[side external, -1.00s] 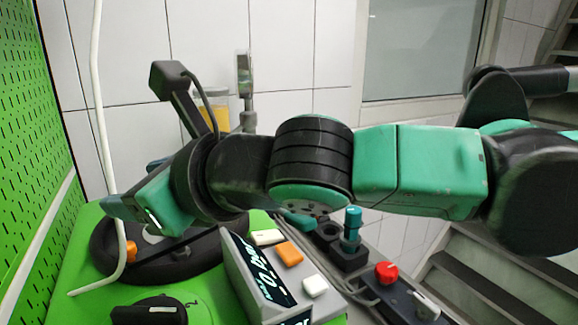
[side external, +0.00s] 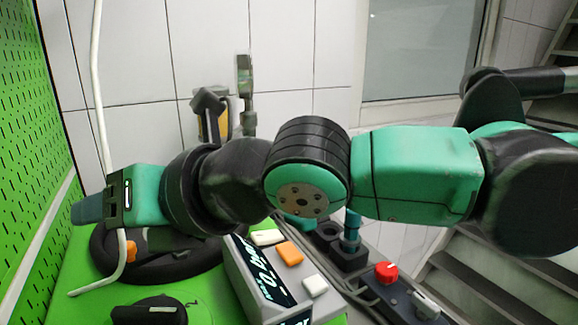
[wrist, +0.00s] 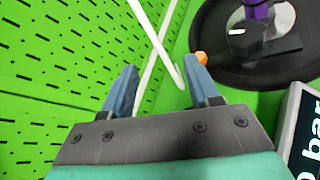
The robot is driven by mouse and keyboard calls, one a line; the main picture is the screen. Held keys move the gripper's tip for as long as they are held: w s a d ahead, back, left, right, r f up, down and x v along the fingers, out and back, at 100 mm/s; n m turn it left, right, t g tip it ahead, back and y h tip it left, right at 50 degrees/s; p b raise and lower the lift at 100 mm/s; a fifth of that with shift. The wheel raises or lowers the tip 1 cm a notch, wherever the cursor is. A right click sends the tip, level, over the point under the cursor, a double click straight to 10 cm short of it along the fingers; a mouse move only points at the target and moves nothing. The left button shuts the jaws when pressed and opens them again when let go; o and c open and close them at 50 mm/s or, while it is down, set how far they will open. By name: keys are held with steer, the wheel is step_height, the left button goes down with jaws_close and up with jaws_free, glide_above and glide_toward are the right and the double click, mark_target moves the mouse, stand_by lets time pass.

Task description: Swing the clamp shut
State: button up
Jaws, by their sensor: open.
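A dark bar with an orange tip (wrist: 201,58), which looks like the clamp's arm, lies across a round black base (wrist: 225,75) at the upper right of the wrist view. The orange tip (side external: 131,251) also shows low at the left in the side view, on the black base (side external: 205,268), below my gripper. My gripper (wrist: 160,75) is open and empty, its two blue-grey fingers apart. The right finger appears close to the orange tip; I cannot tell whether they touch. In the side view my gripper (side external: 88,209) points left, and my wrist hides part of the base.
A green perforated panel (side external: 25,150) stands at the left. A white hose (side external: 98,80) hangs beside it, and in the wrist view it passes beyond the fingers. A display box (side external: 262,275) with buttons, a black knob (side external: 150,310) and a red button (side external: 386,272) stand nearby.

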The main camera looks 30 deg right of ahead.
mark_target(131, 248)
steer(key=f+n, duration=0.1)
steer(key=w+d+f+n+h, duration=0.1)
steer(key=f, duration=0.1)
steer(key=f+n+t, duration=0.1)
steer(key=f+n, duration=0.1)
steer(key=shift+w+d+f+h, duration=0.15)
steer(key=shift+d+h, duration=0.2)
steer(key=shift+h, duration=0.05)
steer(key=shift+x, duration=2.85)
jaws_close()
